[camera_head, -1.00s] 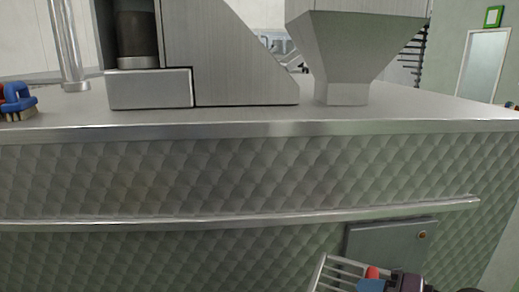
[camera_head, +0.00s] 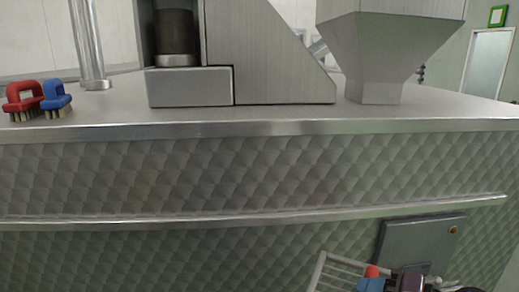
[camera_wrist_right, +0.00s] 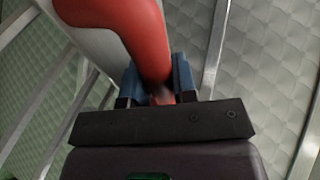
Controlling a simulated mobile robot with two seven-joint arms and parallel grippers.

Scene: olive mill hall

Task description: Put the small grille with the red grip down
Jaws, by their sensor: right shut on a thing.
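The small grille (camera_head: 332,273) shows in the head view at the bottom edge, right of the middle, as pale metal bars, partly cut off by the frame. Its red grip (camera_head: 372,271) is between the blue fingers of my right gripper (camera_head: 371,284). In the right wrist view the red grip (camera_wrist_right: 132,38) rises from between the blue fingertips (camera_wrist_right: 159,82), with metal bars of the grille around it. My right gripper is shut on the grip and holds the grille in front of the quilted metal side. My left gripper is not in view.
A counter top (camera_head: 260,112) bears a metal machine (camera_head: 262,60), a hopper (camera_head: 385,50), a post (camera_head: 88,45), a red brush (camera_head: 22,98) and a blue brush (camera_head: 56,96). A rail (camera_head: 250,215) and a grey panel (camera_head: 420,246) are on its quilted side. The counter's front strip is clear.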

